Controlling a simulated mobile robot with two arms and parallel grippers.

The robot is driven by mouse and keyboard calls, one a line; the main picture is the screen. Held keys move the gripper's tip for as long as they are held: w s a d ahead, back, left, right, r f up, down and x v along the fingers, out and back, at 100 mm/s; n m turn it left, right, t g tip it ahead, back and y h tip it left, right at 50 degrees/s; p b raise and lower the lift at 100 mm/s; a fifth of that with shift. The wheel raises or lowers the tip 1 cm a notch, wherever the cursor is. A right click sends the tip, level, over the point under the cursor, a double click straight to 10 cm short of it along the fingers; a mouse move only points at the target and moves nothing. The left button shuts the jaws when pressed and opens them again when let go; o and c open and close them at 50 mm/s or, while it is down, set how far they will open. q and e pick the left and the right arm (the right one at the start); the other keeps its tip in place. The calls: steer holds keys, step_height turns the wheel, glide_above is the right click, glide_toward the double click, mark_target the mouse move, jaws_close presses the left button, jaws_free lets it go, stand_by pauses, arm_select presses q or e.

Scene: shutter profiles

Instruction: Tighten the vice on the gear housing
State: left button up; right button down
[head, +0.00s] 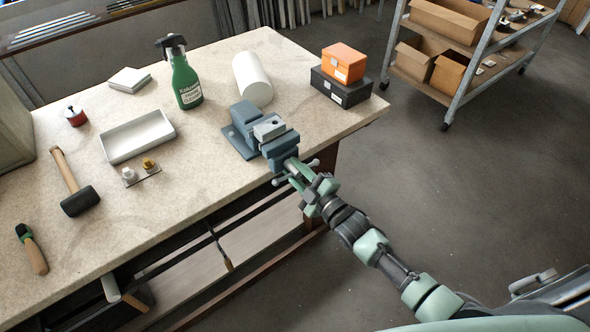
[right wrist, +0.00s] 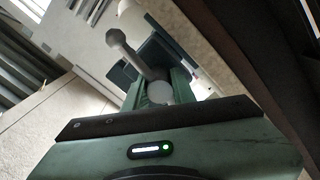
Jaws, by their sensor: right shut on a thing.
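The blue-grey vice (head: 281,147) is at the front edge of the workbench, its screw end facing my right arm. A lighter grey block, apparently the gear housing (head: 268,129), sits between its jaws; whether both jaws touch it I cannot tell. My right gripper (head: 297,172) is shut on the vice handle (head: 278,182), a bar with rounded ends that stick out on both sides of the fingers. In the right wrist view, the handle (right wrist: 136,53) runs up-left from between the green fingers (right wrist: 162,88). My left gripper is not in view.
On the workbench (head: 215,166) stand a green spray bottle (head: 186,82), a white cylinder (head: 252,79), stacked orange (head: 344,62) and black (head: 341,91) boxes, and a white tray (head: 138,136). A mallet (head: 80,201) lies left. A shelf trolley (head: 459,83) stands behind right.

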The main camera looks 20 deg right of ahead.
steer(key=m, duration=0.4)
steer(key=shift+m, duration=0.4)
steer(key=m, duration=0.5)
steer(key=shift+m, duration=0.3)
steer(key=m+b, duration=0.1)
steer(key=m, duration=0.3)
steer(key=shift+f, duration=0.1)
steer(key=m+b, duration=0.1)
steer(key=m, duration=0.4)
steer(key=shift+d, duration=0.1)
steer(key=shift+m, duration=0.3)
steer(key=c, duration=1.2)
jaws_free()
steer(key=shift+d, duration=0.1)
steer(key=shift+o, duration=0.2)
steer(key=shift+s, duration=0.1)
